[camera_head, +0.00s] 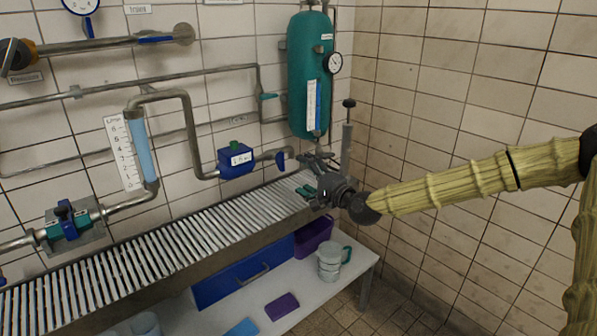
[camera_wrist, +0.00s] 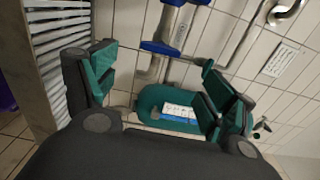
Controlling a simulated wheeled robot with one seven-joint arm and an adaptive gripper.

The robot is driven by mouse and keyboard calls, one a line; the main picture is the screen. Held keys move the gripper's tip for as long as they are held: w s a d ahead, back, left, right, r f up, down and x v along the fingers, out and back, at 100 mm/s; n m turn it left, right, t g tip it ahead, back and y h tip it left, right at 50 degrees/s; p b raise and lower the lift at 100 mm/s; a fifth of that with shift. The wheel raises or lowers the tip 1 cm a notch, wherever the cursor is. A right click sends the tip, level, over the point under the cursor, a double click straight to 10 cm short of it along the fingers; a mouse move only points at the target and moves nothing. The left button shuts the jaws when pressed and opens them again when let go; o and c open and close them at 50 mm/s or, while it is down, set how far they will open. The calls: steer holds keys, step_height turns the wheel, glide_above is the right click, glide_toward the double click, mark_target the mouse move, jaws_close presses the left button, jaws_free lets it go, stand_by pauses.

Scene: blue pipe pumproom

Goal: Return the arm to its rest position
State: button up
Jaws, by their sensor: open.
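My gripper (camera_head: 308,177) is at the end of my yellowish arm, which reaches in from the right in the head view. It is above the right end of the slatted metal rack, in front of the tiled wall and below the green tank (camera_head: 311,75). In the wrist view my gripper (camera_wrist: 165,85) has its two green-padded fingers spread wide apart, with nothing between them touching the pads. The green tank also shows in the wrist view (camera_wrist: 150,100), behind the fingers and partly hidden by the right one.
The slatted rack (camera_head: 150,255) runs along the wall. Pipes, a blue valve block (camera_head: 236,160) and a flow tube (camera_head: 141,150) are mounted above it. Floor shows at lower right.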

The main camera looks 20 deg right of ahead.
steer(key=shift+s+d, duration=0.15)
steer(key=shift+s, duration=0.2)
stand_by(0.3)
steer(key=s+a+f+n+g+p, duration=0.1)
steer(key=s+a+f+n+g, duration=0.15)
steer(key=s+a+f, duration=0.4)
steer(key=s+a+f+n+g+p, duration=0.1)
steer(key=s+a+f+g, duration=0.2)
steer(key=f, duration=0.6)
steer(key=s+a+f+n+g+p, duration=0.2)
steer(key=s+a+f, duration=0.25)
steer(key=f, duration=0.35)
steer(key=s+f+n+g+h+p, duration=0.1)
steer(key=s+f+n+g+h, duration=0.15)
steer(key=s+f, duration=0.65)
steer(key=s+f+n+g+h+p, duration=0.15)
steer(key=s+f+g, duration=0.25)
steer(key=s, duration=1.1)
steer(key=s+d+n+g+h+p, duration=0.1)
steer(key=s+d+n, duration=0.1)
steer(key=s, duration=0.5)
steer(key=s+d+n+g+h+p, duration=0.1)
steer(key=s+d+n+g, duration=0.1)
steer(key=s, duration=0.5)
steer(key=shift+s+d+f, duration=0.15)
steer(key=shift+d+f, duration=0.3)
steer(key=shift+d, duration=0.15)
steer(key=shift+n, duration=0.25)
